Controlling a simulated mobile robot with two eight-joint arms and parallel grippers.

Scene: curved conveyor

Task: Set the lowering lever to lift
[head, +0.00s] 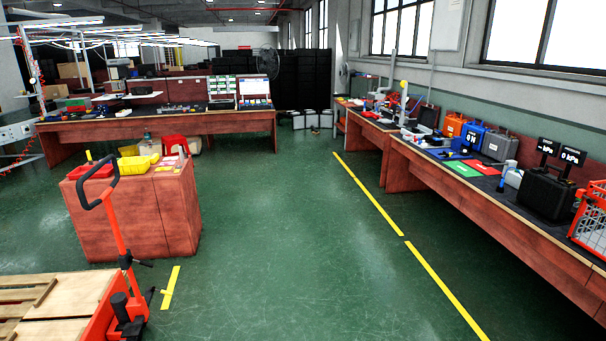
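An orange pallet jack (118,235) stands at the lower left. Its upright handle ends in a black loop grip (93,186) at the top. A black pump unit (128,312) sits at its foot. A small black part (128,262) sticks out low on the handle. I cannot make out which part is the lowering lever, or its setting. A small yellow piece (88,157) shows by the top of the loop; I cannot tell whether it belongs to the handle. Neither of my grippers is in view.
A wooden pallet (60,300) lies at the jack's left. A red-brown cabinet (150,215) with bins stands just behind the handle. A long workbench (500,205) runs along the right wall. The green floor (290,240) between is clear.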

